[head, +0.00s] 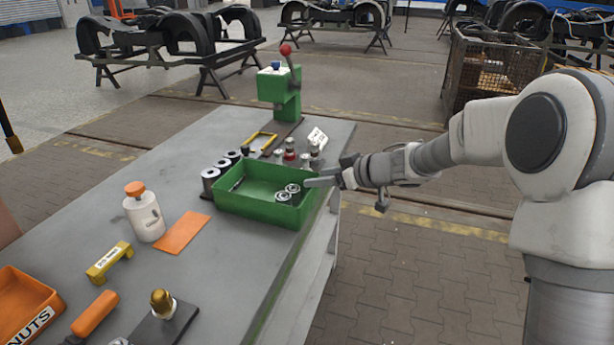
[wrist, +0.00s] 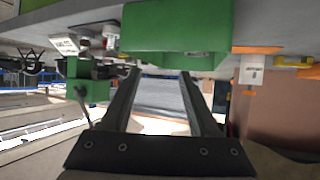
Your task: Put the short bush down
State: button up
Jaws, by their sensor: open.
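Two short metal bushes, one (head: 282,198) in front and one (head: 293,188) behind, stand close together in the right end of a green bin (head: 255,208). I cannot tell which of them is the task's short bush. My gripper (head: 310,183) is at the bin's right wall, beside the bushes. In the wrist view my gripper (wrist: 160,74) has its two fingers apart with nothing between them. The green bin (wrist: 175,30) shows upside down past the fingertips, and the bushes inside it are hidden there.
Taller dark-sided bushes (head: 210,182) line the bin's left side. A green press (head: 279,90) with a red-knobbed lever stands behind. A white bottle (head: 145,217), orange card (head: 183,233), yellow block (head: 109,262) and orange nuts bin (head: 25,310) lie nearer. The grey tabletop (head: 215,262) is bare before the bin.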

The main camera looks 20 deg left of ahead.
jog(key=d+r+m+t+h, duration=0.4)
jog(key=d+r+t+h, duration=0.2)
jog(key=d+r, duration=0.7)
jog(key=s+d+r+m+h, duration=0.2)
jog(key=s+d+m+h, duration=0.3)
jog(key=s+d, duration=0.45)
jog(key=s+d+f+m+g+h, duration=0.2)
jog(key=s+d+f+m, duration=0.1)
jog(key=s+d, duration=0.6)
jog(key=s+a+f+g+y, duration=0.1)
jog(key=s+a+f+g, duration=0.1)
jog(key=s, duration=0.5)
jog(key=s+a+f+g+y, duration=0.1)
jog(key=s+f+g, duration=0.1)
jog(key=s, duration=0.6)
jog(key=shift+a+f+m, duration=0.3)
jog(key=shift+a+f, duration=0.1)
jog(key=shift+f, duration=0.1)
